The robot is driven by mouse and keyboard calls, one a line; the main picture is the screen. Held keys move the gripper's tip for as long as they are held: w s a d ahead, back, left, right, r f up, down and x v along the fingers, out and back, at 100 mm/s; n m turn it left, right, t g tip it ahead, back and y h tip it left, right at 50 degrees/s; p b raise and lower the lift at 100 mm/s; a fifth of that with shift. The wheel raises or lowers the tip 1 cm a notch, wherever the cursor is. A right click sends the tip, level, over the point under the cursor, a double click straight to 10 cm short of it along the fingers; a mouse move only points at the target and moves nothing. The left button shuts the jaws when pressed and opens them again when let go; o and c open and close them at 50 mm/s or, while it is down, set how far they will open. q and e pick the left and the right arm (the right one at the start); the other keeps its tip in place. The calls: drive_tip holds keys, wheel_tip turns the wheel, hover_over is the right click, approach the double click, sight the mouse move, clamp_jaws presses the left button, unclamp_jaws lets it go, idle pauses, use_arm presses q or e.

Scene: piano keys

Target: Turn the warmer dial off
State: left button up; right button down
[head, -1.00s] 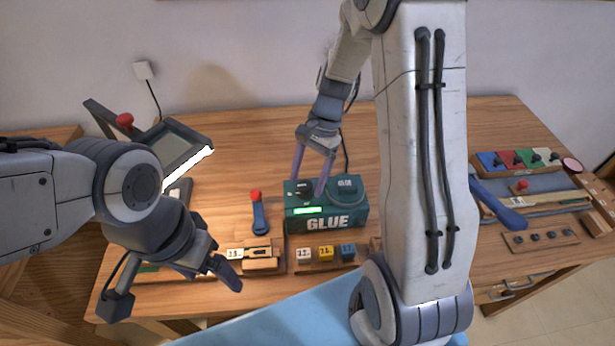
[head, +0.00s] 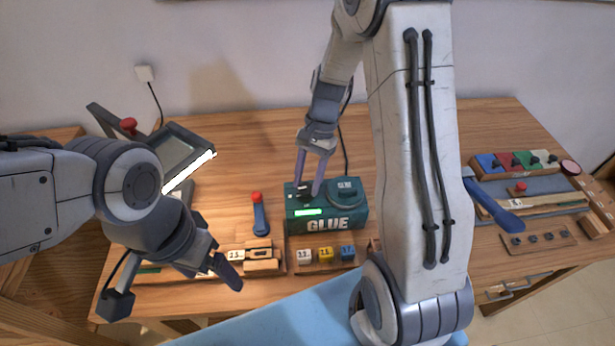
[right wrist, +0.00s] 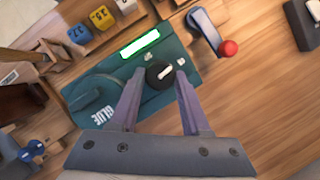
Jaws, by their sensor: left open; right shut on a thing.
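The glue warmer is a dark green box (head: 325,212) marked GLUE, in the middle of the bench, with a lit green display (head: 308,212) on it. Its black dial (right wrist: 160,75) with a white pointer mark sits beside the display on the top face. My right gripper (head: 310,192) reaches down over the warmer. In the right wrist view its two fingers (right wrist: 158,82) stand on either side of the dial and are shut on it. The dial is partly hidden by the fingers in the head view. My left gripper (head: 222,268) is open and empty over the bench's front left.
A round lid (head: 346,193) sits on the warmer's right part. Numbered blocks (head: 326,254) stand in front. A blue lever with a red knob (head: 258,212) is to the left. A tilted frame (head: 180,150) stands at the back left. Coloured tiles (head: 505,161) lie at the right.

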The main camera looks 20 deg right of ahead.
drive_tip(key=n+p, duration=0.1)
drive_tip(key=n+h+p, duration=0.1)
drive_tip(key=n, duration=0.1)
drive_tip(key=shift+w+a+r+n+g, duration=0.2)
drive_tip(key=shift+n+g, duration=0.1)
drive_tip(key=shift+g, duration=0.1)
drive_tip(key=n+p, duration=0.1)
drive_tip(key=n, duration=0.1)
drive_tip(key=n+h+p, duration=0.1)
drive_tip(key=n, duration=0.1)
drive_tip(key=shift+a+n+g+h+p, duration=0.1)
drive_tip(key=shift+n+g+h+p, duration=0.2)
drive_tip(key=shift+g, duration=0.1)
drive_tip(key=n+h+p, duration=0.1)
drive_tip(key=n, duration=0.3)
drive_tip(key=shift+a+h, duration=0.15)
drive_tip(key=shift+h, duration=0.25)
drive_tip(key=shift+a+f+n+t+h+p, duration=0.15)
drive_tip(key=shift+n+h+p, duration=0.2)
drive_tip(key=shift+n, duration=0.65)
drive_tip(key=shift+n+t+h+p, duration=0.15)
drive_tip(key=shift+n+h+p, duration=0.2)
drive_tip(key=shift+n, duration=0.65)
drive_tip(key=shift+c, duration=1.9)
unclamp_jaws()
